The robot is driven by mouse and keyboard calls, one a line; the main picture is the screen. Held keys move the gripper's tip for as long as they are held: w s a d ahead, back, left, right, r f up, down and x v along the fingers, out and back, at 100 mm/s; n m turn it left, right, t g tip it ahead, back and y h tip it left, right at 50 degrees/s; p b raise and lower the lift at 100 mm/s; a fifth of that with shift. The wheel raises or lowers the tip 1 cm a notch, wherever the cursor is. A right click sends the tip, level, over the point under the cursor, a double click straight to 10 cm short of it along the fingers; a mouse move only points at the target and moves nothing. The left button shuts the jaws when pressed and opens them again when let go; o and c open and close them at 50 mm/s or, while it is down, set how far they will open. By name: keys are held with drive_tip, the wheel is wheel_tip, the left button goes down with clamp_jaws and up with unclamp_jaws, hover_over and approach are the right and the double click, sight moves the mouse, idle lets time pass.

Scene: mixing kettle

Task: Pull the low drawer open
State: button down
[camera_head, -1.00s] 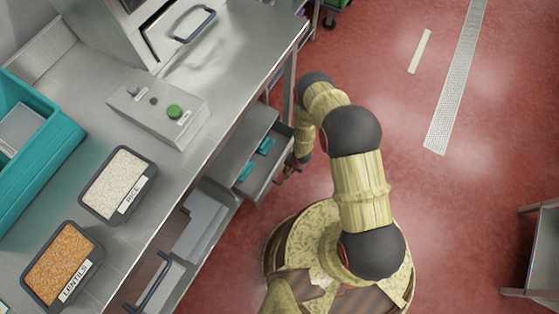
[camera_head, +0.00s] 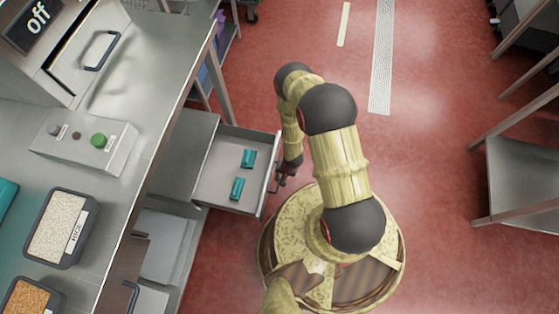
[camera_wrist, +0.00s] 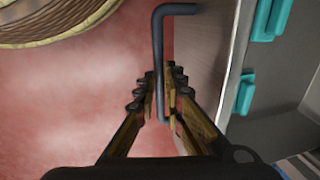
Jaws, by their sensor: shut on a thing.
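The low drawer (camera_head: 226,186) is a grey metal drawer under the counter, standing well out from its housing, with two teal objects (camera_head: 249,158) inside. Its dark bar handle (camera_wrist: 158,60) runs along the front panel in the wrist view. My gripper (camera_wrist: 165,100) is shut on that handle, with a finger on each side of the bar. In the head view my gripper (camera_head: 282,177) is small and dark at the drawer's front, partly hidden by my arm. The drawer front also shows in the wrist view (camera_wrist: 207,50).
The steel counter (camera_head: 150,95) above carries a button box (camera_head: 85,140), a rice bin (camera_head: 61,228) and a lentils bin (camera_head: 32,298). A metal rack (camera_head: 520,180) stands at the right. Red floor between is clear.

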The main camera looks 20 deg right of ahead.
idle(0.3)
drive_tip(key=c, duration=2)
unclamp_jaws()
drive_tip(key=shift+o, duration=0.6)
wheel_tip(320, 180, up, 12)
drive_tip(key=s+d, duration=0.1)
drive_tip(key=d, duration=0.1)
drive_tip(key=shift+s+f, duration=0.15)
drive_tip(key=shift+s, duration=0.05)
